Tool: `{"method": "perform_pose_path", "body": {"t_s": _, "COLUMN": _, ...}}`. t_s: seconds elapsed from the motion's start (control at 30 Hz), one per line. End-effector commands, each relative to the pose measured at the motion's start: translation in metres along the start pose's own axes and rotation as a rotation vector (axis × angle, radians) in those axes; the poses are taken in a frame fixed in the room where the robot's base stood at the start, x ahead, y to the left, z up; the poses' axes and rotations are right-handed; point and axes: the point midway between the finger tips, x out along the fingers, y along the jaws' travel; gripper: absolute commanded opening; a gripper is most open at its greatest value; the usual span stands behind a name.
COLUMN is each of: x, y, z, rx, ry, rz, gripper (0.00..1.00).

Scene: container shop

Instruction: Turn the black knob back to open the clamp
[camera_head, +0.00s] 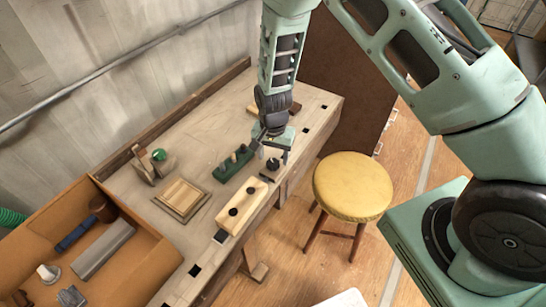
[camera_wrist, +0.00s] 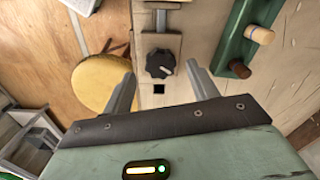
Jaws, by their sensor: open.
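The black knob (camera_wrist: 160,63) is a lobed dial on a light wooden piece of the clamp (camera_wrist: 145,44), with a metal bar beyond it in the wrist view. In the head view the knob (camera_head: 272,164) sits near the front edge of the workbench, just below my gripper (camera_head: 272,147). My gripper (camera_wrist: 161,72) is open and empty. In the wrist view its two fingers stand left and right of the knob, with gaps on both sides. I cannot tell how high the fingertips are above it.
A green rack (camera_head: 232,165) with several pegs stands close left of the knob. A pale block (camera_head: 241,207) with two dark knobs lies nearer me. A wooden frame (camera_head: 182,198), an orange-brown tool tray (camera_head: 150,265) and a yellow stool (camera_head: 352,186) are around.

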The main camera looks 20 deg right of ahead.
Motion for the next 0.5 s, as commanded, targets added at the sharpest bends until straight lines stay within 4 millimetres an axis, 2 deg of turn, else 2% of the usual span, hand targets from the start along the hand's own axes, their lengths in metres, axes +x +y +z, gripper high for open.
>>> {"method": "perform_pose_path", "body": {"t_s": 0.2, "x": 0.02, "y": -0.001, "z": 0.0, "rx": -0.001, "ry": 0.0, "rz": 0.0, "gripper": 0.59}}
{"method": "perform_pose_path", "body": {"t_s": 0.5, "x": 0.025, "y": -0.001, "z": 0.0, "rx": -0.001, "ry": 0.0, "rz": -0.001, "gripper": 0.59}}
